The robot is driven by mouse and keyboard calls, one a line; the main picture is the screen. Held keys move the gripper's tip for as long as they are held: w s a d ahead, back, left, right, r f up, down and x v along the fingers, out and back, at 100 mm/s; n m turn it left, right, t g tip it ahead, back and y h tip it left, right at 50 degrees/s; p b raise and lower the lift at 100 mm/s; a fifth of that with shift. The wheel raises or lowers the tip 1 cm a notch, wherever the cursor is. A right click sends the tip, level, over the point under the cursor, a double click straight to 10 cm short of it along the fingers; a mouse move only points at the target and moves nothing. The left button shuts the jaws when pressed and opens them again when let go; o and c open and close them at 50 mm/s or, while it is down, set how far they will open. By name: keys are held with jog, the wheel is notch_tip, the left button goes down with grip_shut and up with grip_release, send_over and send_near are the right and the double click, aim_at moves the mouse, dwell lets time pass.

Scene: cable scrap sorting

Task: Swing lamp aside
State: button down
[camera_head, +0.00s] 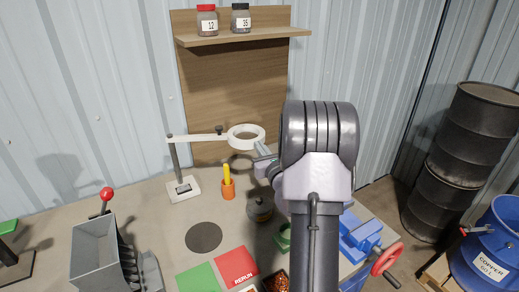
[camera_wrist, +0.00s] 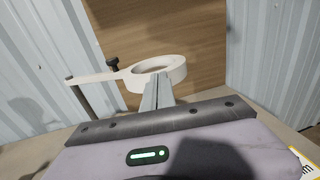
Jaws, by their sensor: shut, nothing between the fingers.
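The lamp is a white ring head (camera_head: 232,136) on a white arm (camera_head: 195,138), held by a dark post that rises from a white base (camera_head: 183,189). Its ring also shows in the wrist view (camera_wrist: 138,86), with the arm running left to the post. My gripper (camera_head: 262,150) is at the right front side of the ring. In the wrist view its shut fingers (camera_wrist: 160,80) stand in front of the ring's right part and hide some of it. They hold nothing. I cannot tell whether they touch the ring.
A dark round pot (camera_head: 259,210) is beneath my arm. A blue vise (camera_head: 359,236) is at the right. Two jars sit on the shelf (camera_head: 265,33) above. A dark disc (camera_head: 203,237) lies on the bench.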

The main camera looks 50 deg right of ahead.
aim_at(262, 133)
jog(key=shift+w, duration=0.2)
jog(key=shift+d, duration=0.15)
jog(key=w+d+y+p, duration=0.1)
jog(key=w+d, duration=0.1)
jog(key=d, duration=0.1)
jog(key=w+d+n+t+y+p, duration=0.1)
jog(key=w+d, duration=0.2)
jog(key=shift+w+d+n, duration=0.1)
jog(key=shift+n, duration=0.2)
jog(key=shift+d+r, duration=0.2)
jog(key=shift+r, duration=0.1)
